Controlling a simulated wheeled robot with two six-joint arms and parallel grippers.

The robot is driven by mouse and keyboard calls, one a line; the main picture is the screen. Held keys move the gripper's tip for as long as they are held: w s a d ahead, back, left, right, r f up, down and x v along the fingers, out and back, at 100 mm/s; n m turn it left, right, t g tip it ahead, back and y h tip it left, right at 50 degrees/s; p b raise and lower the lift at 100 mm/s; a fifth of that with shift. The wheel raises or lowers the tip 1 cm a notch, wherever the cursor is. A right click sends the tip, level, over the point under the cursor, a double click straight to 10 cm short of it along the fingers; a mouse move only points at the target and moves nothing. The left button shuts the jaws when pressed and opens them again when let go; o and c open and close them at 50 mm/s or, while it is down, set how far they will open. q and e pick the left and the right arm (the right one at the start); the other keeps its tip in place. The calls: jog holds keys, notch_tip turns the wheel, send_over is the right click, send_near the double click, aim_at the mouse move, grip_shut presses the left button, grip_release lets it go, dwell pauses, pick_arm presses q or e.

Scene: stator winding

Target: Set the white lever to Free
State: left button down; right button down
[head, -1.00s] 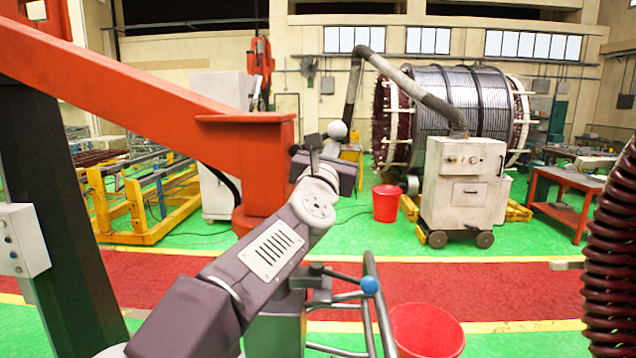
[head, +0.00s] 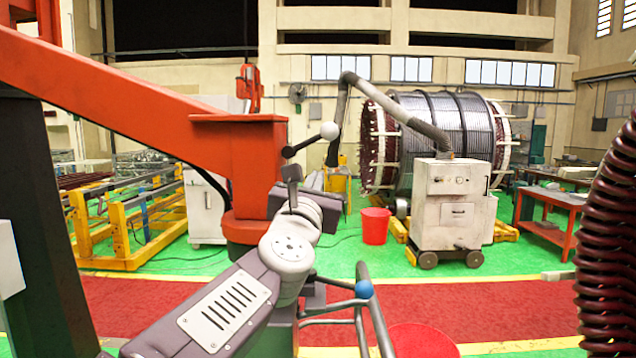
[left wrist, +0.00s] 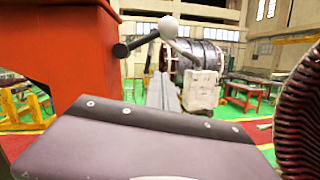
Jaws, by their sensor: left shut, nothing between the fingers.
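The white lever has a white ball knob (head: 329,130) on a dark rod that slopes up to the right, beside the red crane-like column. In the left wrist view the knob (left wrist: 168,27) is near the top centre, with the dark rod's end to its left. My left gripper (head: 291,168) is shut and empty, just below the rod in the head view. I cannot tell whether it touches the lever. Its grey fingers (left wrist: 161,92) point forward below the knob in the left wrist view. No Free marking is readable. My right gripper is not in view.
The red column and beam (head: 240,165) stand close at left. A blue-knobbed lever (head: 363,289) and grey tube rails are below my arm. A dark red coil (head: 610,240) is at the right edge. A white wheeled cabinet (head: 455,205) and red bucket (head: 375,226) stand farther back.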

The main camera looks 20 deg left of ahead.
pick_arm(q)
jog(key=v, duration=0.3)
jog(key=shift+s+d+f, duration=0.15)
jog(key=shift+s+d, duration=0.15)
jog(key=shift+a, duration=0.1)
